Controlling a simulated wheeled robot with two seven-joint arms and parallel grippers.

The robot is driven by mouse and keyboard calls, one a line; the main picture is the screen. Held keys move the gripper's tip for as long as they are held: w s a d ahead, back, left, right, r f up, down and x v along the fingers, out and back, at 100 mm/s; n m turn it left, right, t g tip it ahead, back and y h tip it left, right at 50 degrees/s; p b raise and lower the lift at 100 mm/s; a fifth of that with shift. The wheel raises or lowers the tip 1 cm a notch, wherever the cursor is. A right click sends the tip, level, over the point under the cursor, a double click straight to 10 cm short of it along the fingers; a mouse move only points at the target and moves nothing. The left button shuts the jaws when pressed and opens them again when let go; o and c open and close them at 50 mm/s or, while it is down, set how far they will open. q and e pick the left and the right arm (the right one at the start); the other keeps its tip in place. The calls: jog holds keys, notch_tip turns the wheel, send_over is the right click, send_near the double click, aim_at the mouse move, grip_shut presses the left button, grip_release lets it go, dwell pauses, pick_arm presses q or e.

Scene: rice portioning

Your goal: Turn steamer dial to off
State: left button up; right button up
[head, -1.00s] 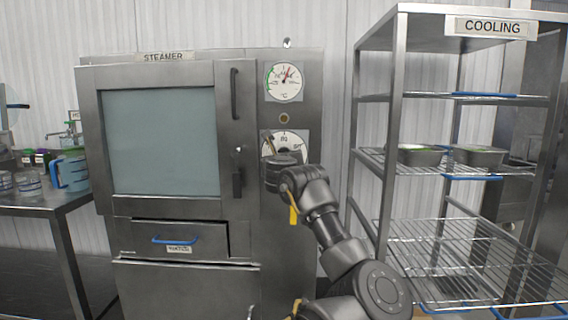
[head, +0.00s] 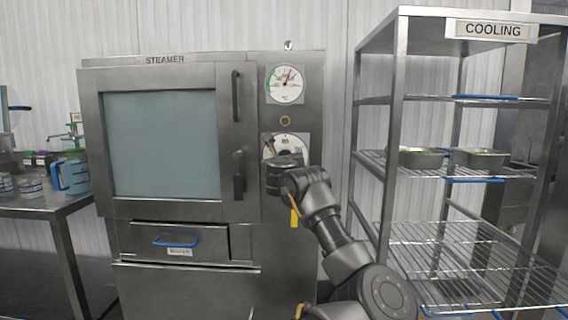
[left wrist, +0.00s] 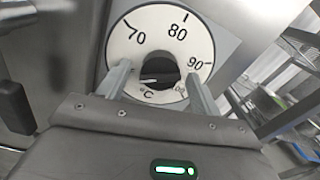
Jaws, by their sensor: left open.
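The steamer dial (head: 295,140) is a white round scale on the steamer's right panel, below a round gauge. In the left wrist view its scale (left wrist: 160,30) reads 70, 80 and 90, and smaller marks at the lower right are partly hidden. The black knob (left wrist: 160,70) sits at its centre, with a pale pointer mark toward the left. My left gripper (head: 272,156) is in front of the dial and covers its lower part. In the wrist view its open fingers (left wrist: 160,84) stand on either side of the knob, with gaps visible. My right gripper is not in view.
The steamer (head: 200,257) has a closed glass door with a dark vertical handle (head: 237,95). A cooling rack (head: 398,110) with metal pans stands close on the right. A side table (head: 50,208) with jugs stands on the left.

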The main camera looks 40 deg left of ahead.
pick_arm(q)
jog(key=v, duration=1)
jog(key=shift+d, duration=0.1)
